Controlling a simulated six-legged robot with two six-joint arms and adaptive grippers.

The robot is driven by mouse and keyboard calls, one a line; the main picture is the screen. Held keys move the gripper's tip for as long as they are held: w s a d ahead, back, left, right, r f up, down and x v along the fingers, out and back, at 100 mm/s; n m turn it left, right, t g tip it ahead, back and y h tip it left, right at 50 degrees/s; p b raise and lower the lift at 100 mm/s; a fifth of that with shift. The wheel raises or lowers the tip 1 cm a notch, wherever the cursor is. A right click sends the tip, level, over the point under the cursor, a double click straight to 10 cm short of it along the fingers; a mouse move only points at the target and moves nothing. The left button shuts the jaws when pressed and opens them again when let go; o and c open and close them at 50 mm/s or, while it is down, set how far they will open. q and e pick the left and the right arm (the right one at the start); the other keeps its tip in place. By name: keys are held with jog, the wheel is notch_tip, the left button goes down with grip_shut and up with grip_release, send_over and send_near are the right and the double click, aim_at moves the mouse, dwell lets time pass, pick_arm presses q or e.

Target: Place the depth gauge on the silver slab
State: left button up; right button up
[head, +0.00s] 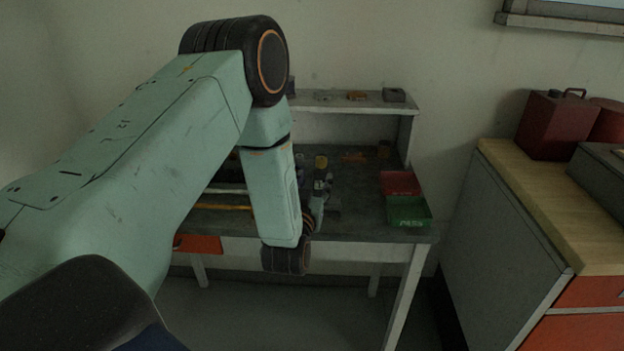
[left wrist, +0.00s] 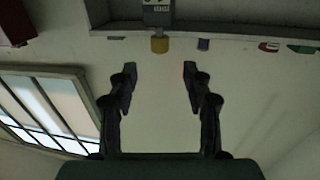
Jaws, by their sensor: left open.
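My left gripper (left wrist: 154,88) shows in the left wrist view with its two dark fingers spread and nothing between them. In the head view it (head: 318,197) is small and dim, low over the workbench, at the end of my left arm. A grey block (left wrist: 157,12) with a yellow round end (left wrist: 160,45) is beyond the fingertips, apart from them. In the head view a yellow-topped object (head: 321,162) stands just behind the gripper. I cannot tell whether either is the depth gauge. I cannot pick out the silver slab with certainty. My right gripper is not in view.
A red bin (head: 400,183) and a green bin (head: 408,212) stand on the bench's right side. A shelf (head: 345,102) with small items, including a grey block (head: 394,95), is at the back. My left arm hides the bench's left part. A wood-topped cabinet (head: 515,190) stands at right.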

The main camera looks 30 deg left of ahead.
pick_arm(q)
jog(key=shift+s+d+f, duration=0.1)
jog(key=shift+s+d, duration=0.2)
jog(key=shift+s, duration=0.1)
jog(key=s+d+f+m+g+h, duration=0.1)
jog(key=s+d+f+g+h, duration=0.25)
jog(key=s+f, duration=0.4)
jog(key=s+d+f+m+g+h, duration=0.2)
jog(key=s+d+f+g, duration=0.3)
jog(key=f, duration=0.4)
jog(key=s+d+f+g, duration=0.1)
jog(key=s+f+g, duration=0.1)
jog(key=s, duration=0.6)
jog(key=s+d+f+g+h, duration=0.1)
jog(key=s+d+f+g, duration=0.1)
jog(key=s, duration=0.7)
jog(key=s+d+f+m+g, duration=0.1)
jog(key=s+g, duration=0.3)
jog(key=s, duration=0.4)
jog(key=shift+s+d+f, duration=0.25)
jog(key=shift+d+f, duration=0.3)
jog(key=shift+d, duration=0.1)
jog(key=shift+h, duration=0.25)
jog(key=shift+f, duration=0.1)
